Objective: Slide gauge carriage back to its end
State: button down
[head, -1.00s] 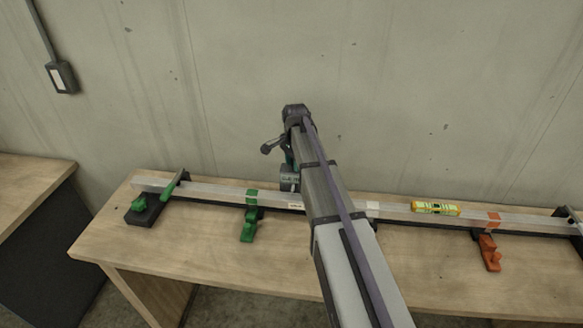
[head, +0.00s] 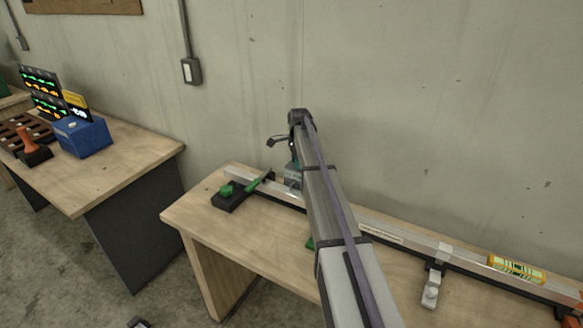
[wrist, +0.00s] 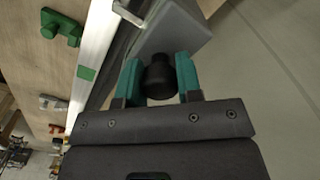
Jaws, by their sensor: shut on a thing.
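The gauge carriage (head: 292,178) is a grey box on the long aluminium rail (head: 388,230), near the rail's left end. In the wrist view its grey body (wrist: 178,38) lies beyond the fingers, with a black knob (wrist: 158,78) between them. My gripper (wrist: 159,76) is shut on this knob, one teal finger on each side. In the head view my gripper (head: 295,162) is at the carriage, partly hidden by my arm. At the rail's left end is a black block with a green knob (head: 227,191) and a green lever (head: 260,182).
A yellow level (head: 516,268) lies on the rail at right. A pale clamp (head: 431,288) sits at the rail's front; a green clamp (wrist: 62,28) shows in the wrist view. A second bench (head: 130,160) at left holds a blue box (head: 82,136). The wall is close behind.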

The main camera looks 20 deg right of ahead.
jog(key=shift+w+a, duration=0.25)
jog(key=shift+w, duration=0.15)
jog(key=c, duration=0.8)
grip_release()
notch_tip(320, 180, up, 11)
jog(key=p, duration=1.1)
jog(key=shift+r, duration=0.15)
jog(key=shift+f, duration=0.2)
